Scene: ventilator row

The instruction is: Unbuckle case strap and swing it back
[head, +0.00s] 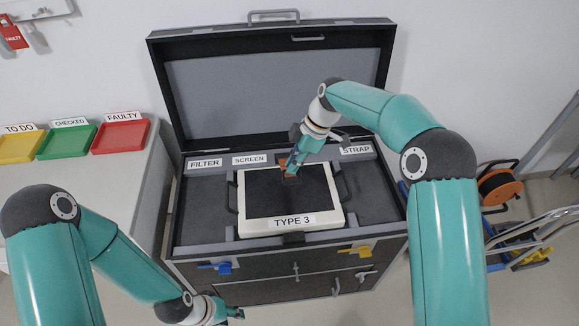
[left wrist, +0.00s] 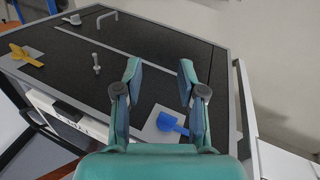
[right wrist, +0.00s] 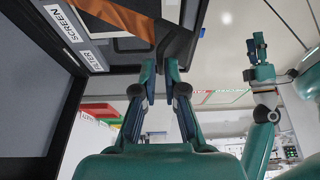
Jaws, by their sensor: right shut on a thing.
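The open black case (head: 190,215) holds a cream-framed screen unit (head: 260,232) labelled TYPE 3. The orange-brown strap (head: 289,180) shows over the unit's dark screen, partly hidden by my right gripper (head: 292,165).
A blue lever (head: 222,267) and a yellow lever (head: 355,251) are on the case front. The raised lid (head: 275,97) stands behind. Yellow, green and red trays (head: 120,137) lie on the left table. A cable reel (head: 497,187) and trolley stand right.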

